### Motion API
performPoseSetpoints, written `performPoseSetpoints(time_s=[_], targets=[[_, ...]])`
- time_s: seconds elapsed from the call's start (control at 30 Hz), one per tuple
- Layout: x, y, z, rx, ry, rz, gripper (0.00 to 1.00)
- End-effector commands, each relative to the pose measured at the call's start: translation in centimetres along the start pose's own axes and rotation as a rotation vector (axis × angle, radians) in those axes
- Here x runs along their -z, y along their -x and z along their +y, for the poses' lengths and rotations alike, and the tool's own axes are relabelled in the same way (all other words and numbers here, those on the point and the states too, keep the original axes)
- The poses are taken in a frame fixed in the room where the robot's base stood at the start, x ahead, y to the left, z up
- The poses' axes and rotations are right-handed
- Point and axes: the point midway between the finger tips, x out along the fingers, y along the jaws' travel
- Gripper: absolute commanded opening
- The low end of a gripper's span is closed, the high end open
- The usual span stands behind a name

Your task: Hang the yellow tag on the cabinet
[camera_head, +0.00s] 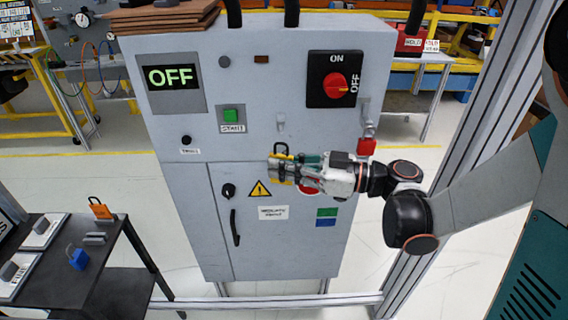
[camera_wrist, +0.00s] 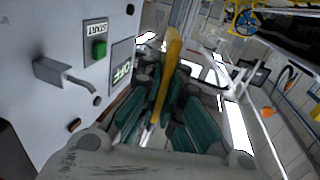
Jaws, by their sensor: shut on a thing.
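The yellow tag (camera_head: 276,172) is in my gripper (camera_head: 288,170), in front of the grey cabinet (camera_head: 185,225). A dark loop shows at its top. In the wrist view the tag (camera_wrist: 171,62) appears nearly edge-on between the teal fingers of my gripper (camera_wrist: 160,108). A small metal hook (camera_head: 281,122) juts from the cabinet face, above the tag in the head view. The hook (camera_wrist: 65,76) is at the left of the wrist view, apart from the tag. The gap between tag and cabinet is hard to judge.
The cabinet carries a red rotary switch (camera_head: 335,87), a green start button (camera_head: 230,115) and an OFF display (camera_head: 171,77). A red item (camera_head: 366,146) hangs at its right. A dark table (camera_head: 95,275) at lower left holds orange (camera_head: 101,210) and blue (camera_head: 78,259) padlocks.

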Motion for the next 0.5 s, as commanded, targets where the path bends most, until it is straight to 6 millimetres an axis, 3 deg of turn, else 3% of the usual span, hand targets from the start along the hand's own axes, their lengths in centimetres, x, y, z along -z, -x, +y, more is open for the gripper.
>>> performPoseSetpoints(time_s=[0.5], targets=[[-0.3,-0.7,2.7,0.0,0.0,0.0,0.0]])
